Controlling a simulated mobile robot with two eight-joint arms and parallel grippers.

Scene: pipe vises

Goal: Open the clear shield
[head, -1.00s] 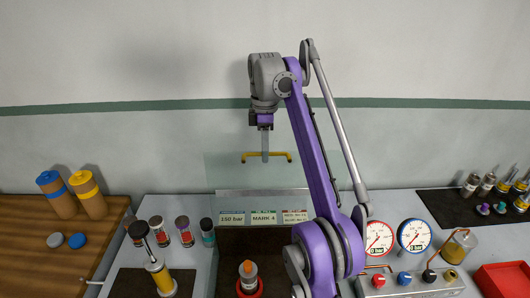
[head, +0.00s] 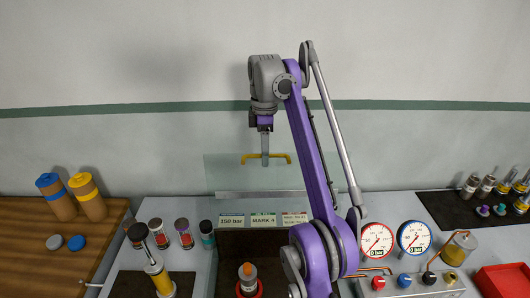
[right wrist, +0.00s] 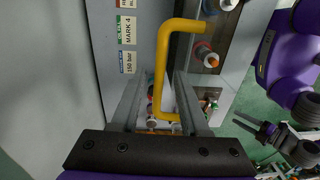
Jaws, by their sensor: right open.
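The clear shield (head: 228,174) shows as a faint see-through panel in the head view, rising above a grey bar behind the vise well. Its yellow handle (head: 282,156) is near its top edge. My right gripper (head: 265,162) is at the middle of this handle. In the right wrist view the yellow handle (right wrist: 162,68) runs between the two parted fingers of my right gripper (right wrist: 158,88), which are not closed on it. My left gripper (right wrist: 248,124) is at the right of the right wrist view, empty, its fingers apart, well away from the handle.
Labelled plates (head: 263,219) are below the shield. An orange-topped part (head: 248,272) stands in the well. Gauges (head: 377,240) and a red tray (head: 505,279) are at the right. The wall above is clear.

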